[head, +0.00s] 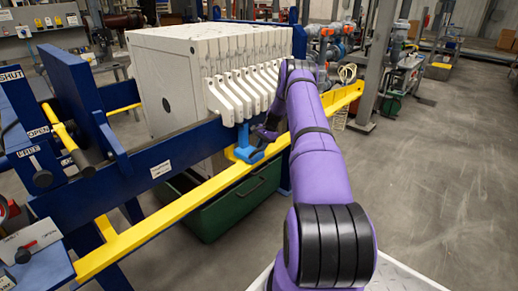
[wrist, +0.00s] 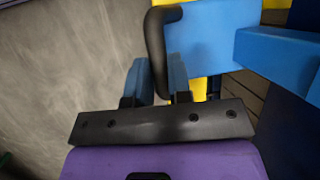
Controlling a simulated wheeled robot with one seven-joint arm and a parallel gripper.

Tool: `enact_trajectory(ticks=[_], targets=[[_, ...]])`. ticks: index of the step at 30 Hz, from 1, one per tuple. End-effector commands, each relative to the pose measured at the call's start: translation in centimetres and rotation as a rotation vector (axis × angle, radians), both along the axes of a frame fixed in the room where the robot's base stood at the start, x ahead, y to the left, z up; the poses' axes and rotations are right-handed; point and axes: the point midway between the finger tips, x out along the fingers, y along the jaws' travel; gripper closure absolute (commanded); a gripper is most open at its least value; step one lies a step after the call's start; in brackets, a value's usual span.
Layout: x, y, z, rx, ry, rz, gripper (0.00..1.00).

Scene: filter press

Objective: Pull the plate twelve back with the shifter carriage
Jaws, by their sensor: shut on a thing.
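The shifter carriage (head: 245,152) is a bright blue block on the yellow rail, beside the front ends of the plates. Its blue body (wrist: 212,42) also shows in the wrist view, with a bent black handle (wrist: 156,42) on it. My gripper (head: 266,131) is at the carriage, and in the wrist view its two fingers (wrist: 157,80) are closed around the handle's lower part. The white filter plates (head: 245,90) stand upright in a packed row, their handle arms sticking out toward the rail. I cannot tell which one is plate twelve, as no number is readable.
A thick white end block (head: 165,85) stands left of the plates. The yellow rail (head: 165,210) runs along the blue frame beam (head: 190,150). A green bin (head: 232,205) sits below. Levers marked SHUT, OPEN and FREE are at the left.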

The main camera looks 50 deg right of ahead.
Motion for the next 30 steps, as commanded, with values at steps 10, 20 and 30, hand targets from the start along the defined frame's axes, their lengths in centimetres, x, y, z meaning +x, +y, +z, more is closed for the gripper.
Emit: enact_trajectory(ticks=[10, 20, 30], targets=[[0.0, -0.2, -0.1, -0.001, 0.0, -0.001, 1.0], [0.0, -0.1, 0.0, -0.001, 0.0, -0.001, 0.56], [-0.3, -1.0, 2.0, -0.003, -0.001, -0.002, 0.56]])
